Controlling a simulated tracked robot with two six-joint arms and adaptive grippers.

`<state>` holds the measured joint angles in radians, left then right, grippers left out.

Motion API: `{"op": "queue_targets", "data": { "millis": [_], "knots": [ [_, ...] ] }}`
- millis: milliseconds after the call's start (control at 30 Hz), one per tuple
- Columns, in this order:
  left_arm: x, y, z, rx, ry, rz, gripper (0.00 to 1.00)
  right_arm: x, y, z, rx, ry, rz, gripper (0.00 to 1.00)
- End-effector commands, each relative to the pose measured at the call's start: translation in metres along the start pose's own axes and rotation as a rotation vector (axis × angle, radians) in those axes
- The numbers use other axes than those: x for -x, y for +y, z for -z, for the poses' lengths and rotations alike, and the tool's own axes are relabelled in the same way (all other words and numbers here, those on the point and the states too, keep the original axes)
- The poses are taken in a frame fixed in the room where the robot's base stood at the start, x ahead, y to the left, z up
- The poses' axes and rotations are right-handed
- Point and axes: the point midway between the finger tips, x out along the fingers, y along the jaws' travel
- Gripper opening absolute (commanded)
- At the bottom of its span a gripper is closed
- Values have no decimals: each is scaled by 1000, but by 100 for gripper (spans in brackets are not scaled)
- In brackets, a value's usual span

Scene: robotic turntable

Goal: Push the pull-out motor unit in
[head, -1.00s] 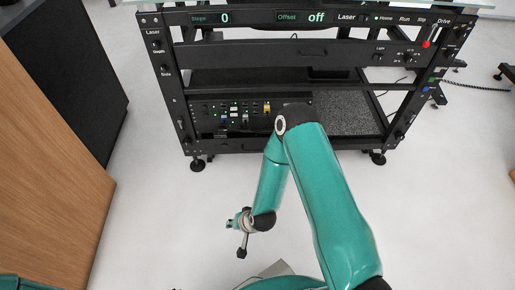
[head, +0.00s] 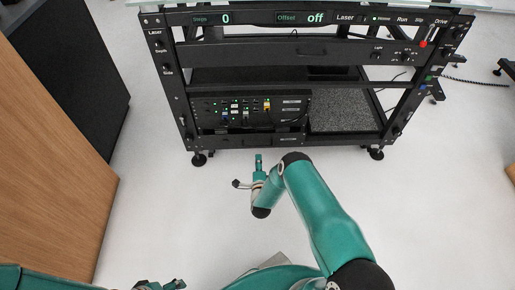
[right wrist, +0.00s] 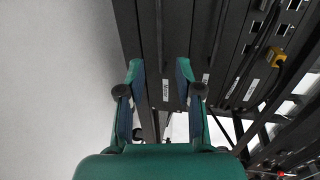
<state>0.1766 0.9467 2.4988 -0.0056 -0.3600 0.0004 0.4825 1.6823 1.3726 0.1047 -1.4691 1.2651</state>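The motor unit (head: 262,141) is the low black drawer-like front under the electronics panel in the rack's lower left bay. In the right wrist view its dark front (right wrist: 172,45) runs up between my fingers and bears a small white label that seems to read "Motor". How far it stands out is hard to tell. My right gripper (head: 258,163) is in front of the rack, pointing at it, apart from the unit in the head view. In the right wrist view the right gripper (right wrist: 159,72) is open and empty. My left gripper (head: 160,285) shows only partly at the bottom edge.
The electronics panel (head: 232,108) with lit sockets and cables sits just above the unit. A grey mesh shelf (head: 340,118) is to its right. A wooden cabinet (head: 50,170) stands at the left. The white floor before the rack is free.

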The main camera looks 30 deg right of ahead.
Motion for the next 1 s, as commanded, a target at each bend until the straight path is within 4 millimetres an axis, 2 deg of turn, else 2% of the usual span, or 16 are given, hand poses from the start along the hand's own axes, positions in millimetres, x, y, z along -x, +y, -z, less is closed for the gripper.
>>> {"op": "queue_targets", "data": {
  "millis": [33,300,500,667,933,1000],
  "knots": [
    [-9,-3,0,0,0,0,62,-14,3,0,0,2,6,35],
    [-33,-12,0,0,0,0,62,-70,4,0,1,0,3,35],
    [-45,-16,0,0,0,0,62,-96,3,-1,2,-1,1,35],
    [-48,-17,0,0,0,0,62,-105,1,-1,3,-2,-1,35],
    [-48,-17,0,0,0,0,62,-106,0,-2,3,-3,-2,35],
    [-48,-17,0,0,0,0,62,-106,0,-2,3,-3,-2,25]
  ]
}}
